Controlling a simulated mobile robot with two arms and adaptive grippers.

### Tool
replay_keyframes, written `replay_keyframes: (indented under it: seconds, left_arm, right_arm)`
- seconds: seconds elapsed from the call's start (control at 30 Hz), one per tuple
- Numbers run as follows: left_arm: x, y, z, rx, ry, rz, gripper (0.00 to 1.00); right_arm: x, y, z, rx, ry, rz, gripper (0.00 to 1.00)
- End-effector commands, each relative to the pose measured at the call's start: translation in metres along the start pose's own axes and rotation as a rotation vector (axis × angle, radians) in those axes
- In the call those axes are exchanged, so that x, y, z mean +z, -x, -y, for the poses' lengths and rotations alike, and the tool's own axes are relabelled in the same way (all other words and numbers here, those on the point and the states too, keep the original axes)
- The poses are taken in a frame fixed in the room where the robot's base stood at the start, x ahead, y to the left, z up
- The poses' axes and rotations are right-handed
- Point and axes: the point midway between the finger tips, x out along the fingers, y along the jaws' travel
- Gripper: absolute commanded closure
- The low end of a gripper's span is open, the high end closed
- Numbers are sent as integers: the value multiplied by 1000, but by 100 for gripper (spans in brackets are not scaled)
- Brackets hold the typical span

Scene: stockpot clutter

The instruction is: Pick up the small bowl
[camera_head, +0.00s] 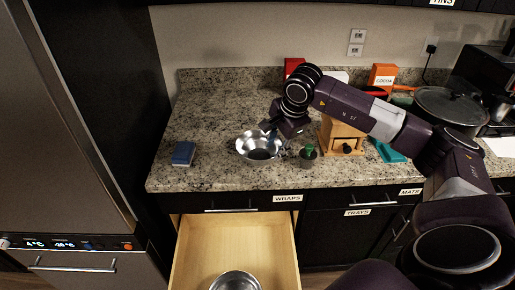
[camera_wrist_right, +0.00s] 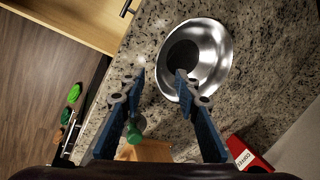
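A shiny metal bowl (camera_head: 247,148) stands upright on the granite counter near its front edge. In the right wrist view the bowl (camera_wrist_right: 215,55) fills the upper right, with a dark round bottom. My right gripper (camera_head: 273,128) is over its right side in the head view. In the right wrist view the gripper (camera_wrist_right: 159,76) is open and empty between its fingers: one fingertip overlaps the bowl's inside, the other is outside the rim. I cannot tell whether a finger touches it. A second metal bowl (camera_head: 236,281) lies in the open drawer. My left gripper is not in view.
A grey cup with a green top (camera_head: 308,155) stands close to the bowl's right. Counter between sponge and bowl is clear.

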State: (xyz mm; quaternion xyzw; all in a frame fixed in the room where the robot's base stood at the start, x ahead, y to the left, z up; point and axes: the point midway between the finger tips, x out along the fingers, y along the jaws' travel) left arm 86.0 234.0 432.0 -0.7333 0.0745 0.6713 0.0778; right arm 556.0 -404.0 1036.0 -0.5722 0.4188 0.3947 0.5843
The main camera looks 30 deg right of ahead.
Motion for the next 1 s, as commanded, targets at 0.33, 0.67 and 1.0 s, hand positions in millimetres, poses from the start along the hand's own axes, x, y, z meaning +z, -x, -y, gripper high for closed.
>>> replay_keyframes:
  seconds: [0.33,0.67,1.0]
  left_arm:
    - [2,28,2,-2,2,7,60]
    - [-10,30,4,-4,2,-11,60]
    - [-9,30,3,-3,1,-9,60]
  right_arm:
    - [5,-41,0,4,-3,5,70]
    - [4,-59,-1,1,-2,5,70]
    - [4,-59,-1,1,-3,5,100]
